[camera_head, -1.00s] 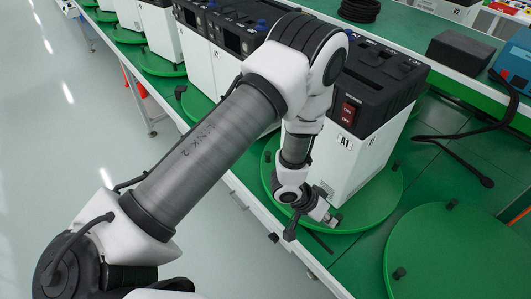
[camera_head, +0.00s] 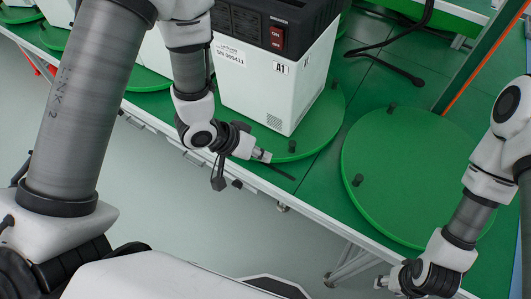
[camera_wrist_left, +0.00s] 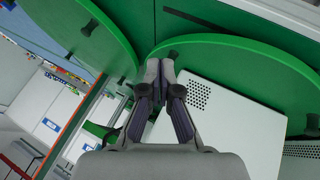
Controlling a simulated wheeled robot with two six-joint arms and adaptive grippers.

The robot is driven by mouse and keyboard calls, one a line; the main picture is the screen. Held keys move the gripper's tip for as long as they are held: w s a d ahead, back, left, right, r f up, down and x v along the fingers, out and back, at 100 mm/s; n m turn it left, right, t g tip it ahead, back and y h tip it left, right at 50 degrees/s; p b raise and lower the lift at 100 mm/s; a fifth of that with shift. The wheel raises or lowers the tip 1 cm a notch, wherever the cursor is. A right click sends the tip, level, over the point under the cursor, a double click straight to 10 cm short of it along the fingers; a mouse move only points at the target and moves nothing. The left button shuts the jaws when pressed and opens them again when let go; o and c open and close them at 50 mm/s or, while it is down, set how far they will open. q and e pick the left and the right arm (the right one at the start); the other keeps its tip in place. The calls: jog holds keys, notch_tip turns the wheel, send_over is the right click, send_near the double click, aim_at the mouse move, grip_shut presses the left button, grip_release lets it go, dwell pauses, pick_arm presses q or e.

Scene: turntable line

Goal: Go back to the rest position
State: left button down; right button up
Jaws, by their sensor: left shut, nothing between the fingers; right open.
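My left gripper (camera_head: 264,156) is shut and empty. In the head view it is near the front edge of the round green turntable (camera_head: 318,134) that carries the white and black machine marked A1 (camera_head: 273,88). Whether it touches the turntable cannot be told. In the left wrist view the fingers (camera_wrist_left: 161,75) are together, with the green disc (camera_wrist_left: 250,55) and the white perforated machine side (camera_wrist_left: 215,105) beyond. My right gripper (camera_head: 381,283) is at the lower right, in front of the table edge, open and apart from any object.
An empty green turntable (camera_head: 395,175) with black knobs lies right of the machine. A black cable (camera_head: 395,60) lies on the green table behind. More white machines (camera_head: 145,50) stand in a row to the left. The floor (camera_head: 235,235) before the table is clear.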

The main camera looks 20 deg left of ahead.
pick_arm(q)
jog(key=s+a+f+n+g+y, duration=0.1)
jog(key=s+a+f+g+y, duration=0.1)
jog(key=s+a+f, duration=0.3)
jog(key=s+a+f+n+g+y, duration=0.1)
jog(key=s+a+f+y, duration=0.3)
jog(key=s+f, duration=0.6)
jog(key=s+a+g, duration=0.1)
jog(key=s+a, duration=0.1)
jog(key=shift+a+f, duration=0.3)
jog(key=shift+f, duration=0.1)
dwell(0.9)
